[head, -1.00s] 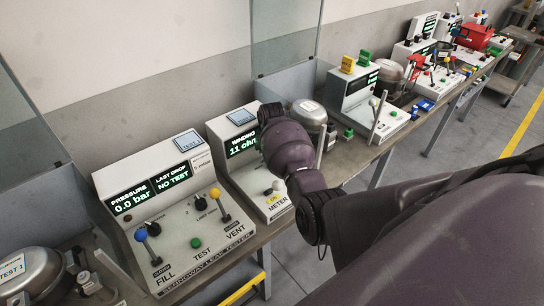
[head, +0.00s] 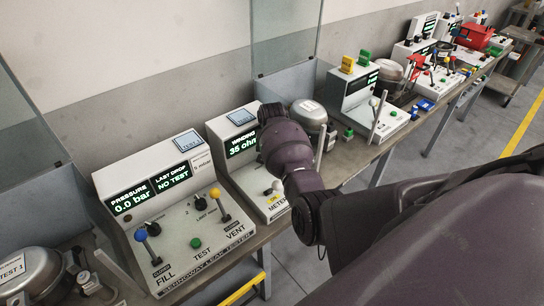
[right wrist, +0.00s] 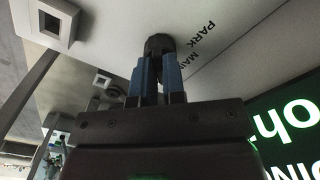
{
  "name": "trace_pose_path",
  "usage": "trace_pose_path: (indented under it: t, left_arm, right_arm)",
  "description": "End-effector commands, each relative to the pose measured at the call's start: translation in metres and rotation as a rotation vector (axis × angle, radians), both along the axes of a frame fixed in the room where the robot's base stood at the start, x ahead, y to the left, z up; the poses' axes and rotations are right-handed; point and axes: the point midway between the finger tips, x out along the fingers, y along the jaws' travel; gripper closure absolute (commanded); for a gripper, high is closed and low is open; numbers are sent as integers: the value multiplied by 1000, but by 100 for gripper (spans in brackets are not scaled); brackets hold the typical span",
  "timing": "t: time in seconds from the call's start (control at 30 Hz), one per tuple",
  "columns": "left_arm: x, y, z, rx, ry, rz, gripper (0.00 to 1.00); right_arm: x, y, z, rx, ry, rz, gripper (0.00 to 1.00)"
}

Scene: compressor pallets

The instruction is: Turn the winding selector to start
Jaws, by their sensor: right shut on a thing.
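The winding meter (head: 217,133) is a white box beside the leak tester in the head view. Its green display (head: 242,146) reads "35 ohm", its right end partly covered by my right arm. In the right wrist view, the winding selector (right wrist: 158,43) is a dark round knob on the pale panel, with the printed words "PARK" and "MAIN" beside it. My right gripper (right wrist: 157,75), with blue fingers, is shut on the selector knob. The "start" mark cannot be seen, nor can the knob's pointer. In the head view my right arm hides the knob and the fingertips.
The leak tester (head: 165,225) with levers and knobs stands left of the meter. A small lever (head: 276,186) stands at the meter's front, close to my right arm. A silver compressor (head: 308,114) is behind the arm. More test stations line the bench further right.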

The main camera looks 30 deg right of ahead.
Motion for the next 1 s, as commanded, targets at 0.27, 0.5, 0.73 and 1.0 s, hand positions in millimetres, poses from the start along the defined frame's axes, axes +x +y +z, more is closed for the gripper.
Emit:
trace_pose_path:
  t: [0.27, 0.5, 0.73, 1.0]
  left_arm:
    - [0, 0, 0, 0, 0, 0, 42]
    - [0, 0, 0, 0, 0, 0, 42]
    - [0, 0, 0, 0, 0, 0, 42]
    - [0, 0, 0, 0, -1, 0, 42]
  right_arm:
    - [1, 0, 1, -1, -2, -90, 100]
    - [1, 0, 1, -1, -2, -109, 100]
    - [1, 0, 1, 0, -4, -110, 100]
    - [1, 0, 1, -1, -2, -108, 64]
